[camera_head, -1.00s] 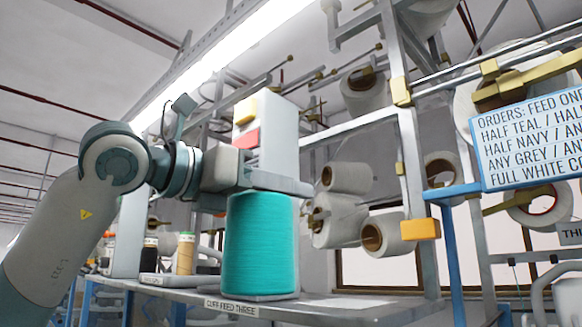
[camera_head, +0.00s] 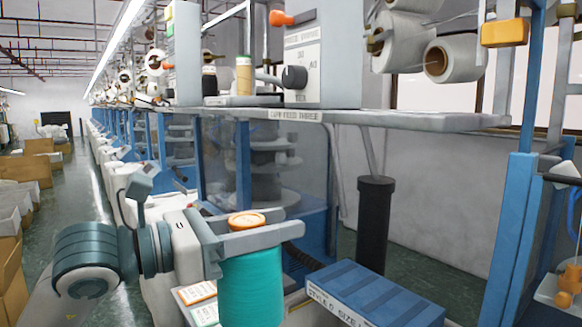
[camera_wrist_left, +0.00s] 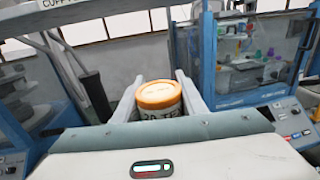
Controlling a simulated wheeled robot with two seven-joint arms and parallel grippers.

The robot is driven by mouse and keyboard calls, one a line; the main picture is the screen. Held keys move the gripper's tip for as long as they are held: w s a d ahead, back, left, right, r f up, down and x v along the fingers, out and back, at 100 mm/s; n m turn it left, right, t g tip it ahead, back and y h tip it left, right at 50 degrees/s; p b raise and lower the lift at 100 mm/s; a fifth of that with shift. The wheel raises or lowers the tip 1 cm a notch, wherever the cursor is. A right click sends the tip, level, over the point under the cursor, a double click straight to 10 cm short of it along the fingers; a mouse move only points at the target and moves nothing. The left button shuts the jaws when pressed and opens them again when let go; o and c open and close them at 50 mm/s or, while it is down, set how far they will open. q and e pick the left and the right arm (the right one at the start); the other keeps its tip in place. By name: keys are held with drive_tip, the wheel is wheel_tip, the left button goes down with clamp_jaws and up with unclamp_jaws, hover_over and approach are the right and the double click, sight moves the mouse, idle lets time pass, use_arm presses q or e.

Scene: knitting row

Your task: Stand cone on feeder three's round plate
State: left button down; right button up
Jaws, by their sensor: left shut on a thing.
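My left gripper (camera_head: 262,238) is shut on a teal cone (camera_head: 252,290) with an orange top, held upright between its two fingers below the shelf level. In the left wrist view the cone's orange top (camera_wrist_left: 158,94) shows between the fingers. The label reading cuff feed three (camera_head: 296,115) is on the front edge of the grey shelf (camera_head: 420,120), above and behind the cone. I cannot make out a bare round plate there. My right gripper is not in view.
A tan cone (camera_head: 244,75) and a dark cone (camera_head: 210,80) stand on the shelf beside a control box (camera_head: 305,60). A blue-topped box (camera_head: 375,295) lies right of the held cone. A black post (camera_head: 375,225) and blue uprights (camera_head: 515,240) stand behind and right.

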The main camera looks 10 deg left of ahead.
use_arm(q)
drive_tip(key=s+a+f, duration=0.1)
drive_tip(key=a+f, duration=0.2)
drive_tip(key=f, duration=0.8)
drive_tip(key=s+a+f, duration=0.1)
drive_tip(key=a+f, duration=0.2)
drive_tip(key=f, duration=0.8)
drive_tip(key=s+a+f, duration=0.1)
drive_tip(key=a+f, duration=0.3)
drive_tip(key=f, duration=0.8)
drive_tip(key=shift+s+m+g+h, duration=0.2)
drive_tip(key=shift+m+g+h, duration=0.1)
drive_tip(key=shift+m+g, duration=0.1)
drive_tip(key=shift+f, duration=0.1)
drive_tip(key=shift+s+a+f+t, duration=0.1)
drive_tip(key=shift+a+f+t, duration=0.25)
drive_tip(key=shift+f, duration=0.4)
